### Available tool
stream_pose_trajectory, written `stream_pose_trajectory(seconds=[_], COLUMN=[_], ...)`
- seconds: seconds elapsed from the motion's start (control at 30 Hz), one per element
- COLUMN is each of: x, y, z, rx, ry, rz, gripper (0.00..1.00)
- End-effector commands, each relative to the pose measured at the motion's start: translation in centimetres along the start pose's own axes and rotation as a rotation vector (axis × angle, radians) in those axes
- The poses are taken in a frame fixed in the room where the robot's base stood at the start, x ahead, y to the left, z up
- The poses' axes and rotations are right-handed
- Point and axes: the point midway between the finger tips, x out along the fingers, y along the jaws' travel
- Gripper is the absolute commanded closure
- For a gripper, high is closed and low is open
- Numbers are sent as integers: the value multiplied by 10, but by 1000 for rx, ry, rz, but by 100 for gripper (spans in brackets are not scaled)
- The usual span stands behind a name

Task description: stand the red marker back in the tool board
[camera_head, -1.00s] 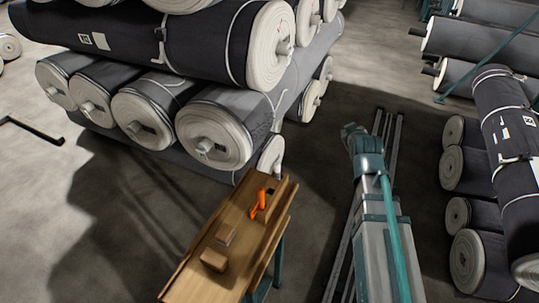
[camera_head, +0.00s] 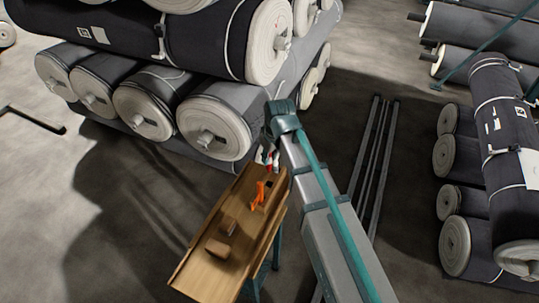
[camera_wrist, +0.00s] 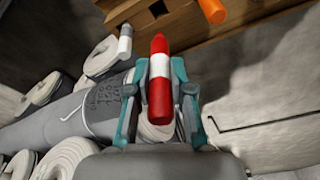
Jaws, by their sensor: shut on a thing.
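My gripper (camera_wrist: 157,88) is shut on the red marker (camera_wrist: 159,102), which has a white band around its middle. The marker lies lengthwise between the two teal fingers in the wrist view. In the head view the marker shows only as a small red and white patch near my gripper (camera_head: 268,158), by the far end of the wooden bench. A wooden board with dark square openings (camera_wrist: 118,15) is at the top of the wrist view, apart from the marker in the picture. A grey and white marker-like piece (camera_wrist: 125,42) shows beside that board.
The wooden bench (camera_head: 205,277) carries an orange object (camera_head: 258,195) and two brown blocks (camera_head: 219,248). Large grey rolls (camera_head: 215,128) are stacked just beyond it. Floor rails (camera_head: 375,150) run between.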

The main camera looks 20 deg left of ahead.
Motion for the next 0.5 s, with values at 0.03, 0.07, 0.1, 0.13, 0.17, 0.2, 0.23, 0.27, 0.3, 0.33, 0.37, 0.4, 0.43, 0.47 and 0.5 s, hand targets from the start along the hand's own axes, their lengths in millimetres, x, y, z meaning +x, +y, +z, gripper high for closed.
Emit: stream_pose_trajectory(seconds=[0.03,0.07,0.1,0.13,0.17,0.2,0.23,0.27,0.3,0.33,0.37,0.4,0.43,0.47,0.5], x=[0,0,0,0,-1,-1,-2,-2,-3,0,2,5,6,8,11], y=[0,0,0,0,0,0,0,0,0,0,0,0,0,0,0], z=[0,0,0,0,0,0,0,0,0,1,1,2,2,2,3], rx=[0,0,0,0,0,0,0,0,-1,-1,-1,-1,-1,-1,-1], ry=[0,1,1,1,1,0,0,0,-1,-1,-1,-1,-1,-1,-1], rz=[0,0,1,1,1,2,2,3,3,3,3,3,3,3,3], gripper=[100,100,100,100,100,100,100,100,100,100,100,100,100,100,100])
